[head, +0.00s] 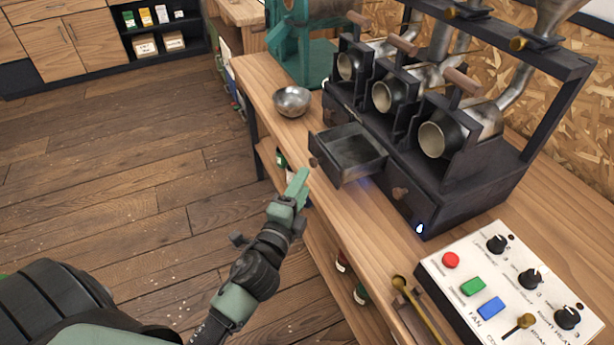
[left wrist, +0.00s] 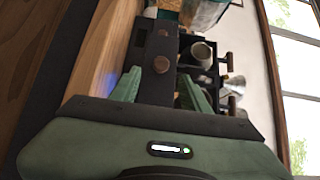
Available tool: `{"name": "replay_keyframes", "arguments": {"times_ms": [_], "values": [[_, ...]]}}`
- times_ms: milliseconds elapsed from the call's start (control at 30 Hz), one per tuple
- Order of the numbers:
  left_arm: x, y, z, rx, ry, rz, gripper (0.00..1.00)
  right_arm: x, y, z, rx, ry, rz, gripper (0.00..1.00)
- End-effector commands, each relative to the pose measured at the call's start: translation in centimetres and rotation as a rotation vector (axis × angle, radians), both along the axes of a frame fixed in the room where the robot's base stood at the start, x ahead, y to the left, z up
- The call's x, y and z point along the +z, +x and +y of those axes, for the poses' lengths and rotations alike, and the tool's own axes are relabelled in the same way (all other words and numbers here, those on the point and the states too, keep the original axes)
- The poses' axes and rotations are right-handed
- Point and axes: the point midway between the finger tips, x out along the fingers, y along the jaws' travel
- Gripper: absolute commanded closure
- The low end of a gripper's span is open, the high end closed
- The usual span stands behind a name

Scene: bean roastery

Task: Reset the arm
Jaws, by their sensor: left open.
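My left gripper (head: 299,183) hangs in front of the counter edge, near the pulled-out drawer (head: 349,168) of the dark roaster and apart from it. In the left wrist view the fingers of my left gripper (left wrist: 160,88) are spread, with nothing held between them. A dark drawer front with a round brown knob (left wrist: 160,64) shows beyond the fingers. My left arm reaches in from the lower left of the head view. My right gripper is out of view.
A metal bowl (head: 292,101) stands on the counter left of the roaster (head: 450,195). A control panel (head: 505,290) with buttons and knobs lies at right, beside a brass-coloured scoop (head: 420,308). Bottles stand on the shelf below. The wooden floor (head: 110,170) at left is clear.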

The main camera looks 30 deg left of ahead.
Motion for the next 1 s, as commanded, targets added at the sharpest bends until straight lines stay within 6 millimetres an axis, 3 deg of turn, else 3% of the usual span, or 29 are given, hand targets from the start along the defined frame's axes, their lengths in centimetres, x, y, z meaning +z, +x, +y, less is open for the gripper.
{"name": "replay_keyframes", "arguments": {"times_ms": [167, 667, 767, 833, 1000], "values": [[0.0, -1.0, -0.1, 0.000, 0.000, 0.000, 0.54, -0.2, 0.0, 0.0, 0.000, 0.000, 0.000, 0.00], [-0.3, -0.9, -0.1, -0.001, -0.005, 0.006, 0.54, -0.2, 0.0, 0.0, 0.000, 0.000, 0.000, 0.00], [-2.8, -0.9, -0.3, -0.004, -0.044, 0.050, 0.54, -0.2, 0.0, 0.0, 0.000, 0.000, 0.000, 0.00], [-6.3, -0.9, -0.5, -0.007, -0.103, 0.112, 0.54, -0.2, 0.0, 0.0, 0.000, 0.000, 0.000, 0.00], [-18.5, -3.0, -1.4, 0.018, -0.321, 0.332, 0.54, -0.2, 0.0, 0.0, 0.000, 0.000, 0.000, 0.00]]}}
